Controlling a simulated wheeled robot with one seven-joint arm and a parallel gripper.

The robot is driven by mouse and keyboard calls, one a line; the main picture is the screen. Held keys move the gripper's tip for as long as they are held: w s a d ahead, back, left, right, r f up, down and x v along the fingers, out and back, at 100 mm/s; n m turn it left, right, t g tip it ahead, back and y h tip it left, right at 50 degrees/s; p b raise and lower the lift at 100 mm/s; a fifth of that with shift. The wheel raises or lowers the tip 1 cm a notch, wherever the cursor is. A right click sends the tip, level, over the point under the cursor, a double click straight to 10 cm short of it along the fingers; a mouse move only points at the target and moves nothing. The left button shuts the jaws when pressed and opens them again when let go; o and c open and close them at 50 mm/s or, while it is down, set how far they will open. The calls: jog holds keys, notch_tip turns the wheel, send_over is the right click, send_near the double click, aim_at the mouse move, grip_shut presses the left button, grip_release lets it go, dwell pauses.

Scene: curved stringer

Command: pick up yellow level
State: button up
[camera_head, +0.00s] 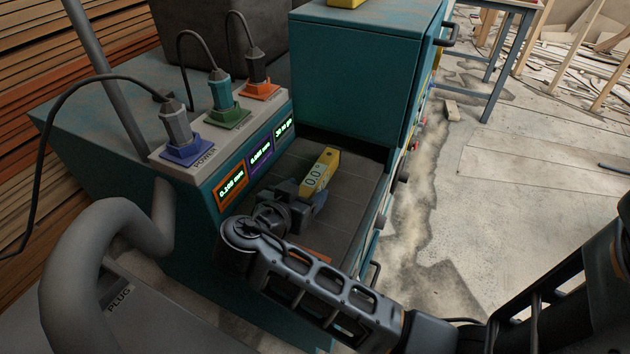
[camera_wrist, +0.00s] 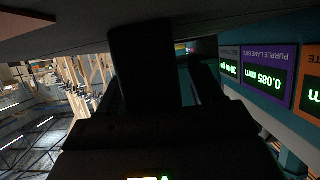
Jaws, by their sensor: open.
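The yellow level (camera_head: 322,168) lies on the dark recessed top of the teal cabinet, with a pale readout of "0.0°" on its face. My gripper (camera_head: 303,195) is open at the level's near end. Its fingers show on either side of that end, but I cannot tell whether they touch it. My wrist hides part of the near end. In the wrist view, dark gripper parts (camera_wrist: 150,75) fill the middle, and the level cannot be made out there.
Left of the level, a panel carries lit displays (camera_head: 261,160) and blue, green and orange sockets with plugs and cables (camera_head: 176,124). A taller teal cabinet block (camera_head: 355,70) stands behind. An orange piece (camera_head: 313,255) lies near my wrist. Open floor (camera_head: 500,220) is at right.

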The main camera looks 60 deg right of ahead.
grip_shut()
dwell(0.5)
jog(key=shift+r, duration=0.1)
notch_tip(320, 180, up, 10)
jog(key=shift+f, duration=0.1)
jog(key=shift+s, duration=0.1)
